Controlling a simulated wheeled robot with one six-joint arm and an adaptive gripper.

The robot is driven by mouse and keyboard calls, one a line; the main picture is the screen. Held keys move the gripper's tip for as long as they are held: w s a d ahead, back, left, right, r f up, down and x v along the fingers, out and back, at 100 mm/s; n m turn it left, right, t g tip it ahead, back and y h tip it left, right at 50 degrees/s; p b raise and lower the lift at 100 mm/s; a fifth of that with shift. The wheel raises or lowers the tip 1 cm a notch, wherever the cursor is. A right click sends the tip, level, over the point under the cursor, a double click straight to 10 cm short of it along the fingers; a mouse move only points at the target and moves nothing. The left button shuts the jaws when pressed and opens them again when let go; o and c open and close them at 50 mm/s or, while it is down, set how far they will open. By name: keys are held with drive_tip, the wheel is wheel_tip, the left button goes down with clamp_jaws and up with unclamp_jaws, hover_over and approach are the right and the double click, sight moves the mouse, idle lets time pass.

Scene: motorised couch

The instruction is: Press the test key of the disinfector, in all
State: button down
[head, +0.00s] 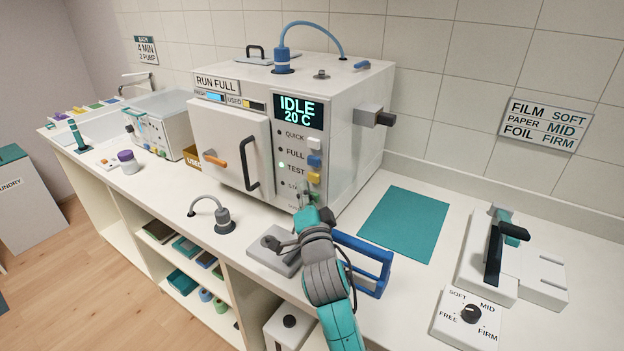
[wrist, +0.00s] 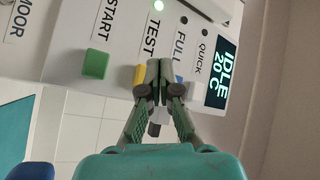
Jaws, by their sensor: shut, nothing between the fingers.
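The disinfector (head: 222,135) is a white box on the counter, its display (head: 298,112) reading IDLE 20 C. Its keys run down the front: white QUICK, blue FULL, yellow TEST (head: 314,178) and green START. The lamp beside TEST (head: 281,165) is lit green. In the wrist view the yellow test key (wrist: 140,75) shows just left of my fingertips, partly covered by them; the green start key (wrist: 95,64) is further left. My gripper (wrist: 160,66) is shut and empty, close in front of the panel between the yellow and blue keys. I cannot tell whether it touches one.
A blue frame-like rack (head: 365,262) and a grey plate (head: 268,252) stand near my arm. A teal mat (head: 404,224) lies right of the disinfector. A sealer (head: 505,262) and a dial box (head: 468,315) are at the right. A hooked tap (head: 222,218) stands in front.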

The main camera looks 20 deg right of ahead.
drive_tip(key=s+a, duration=0.1)
drive_tip(key=a, duration=0.1)
drive_tip(key=s+a, duration=0.1)
drive_tip(key=shift+s+a, duration=0.35)
idle(0.8)
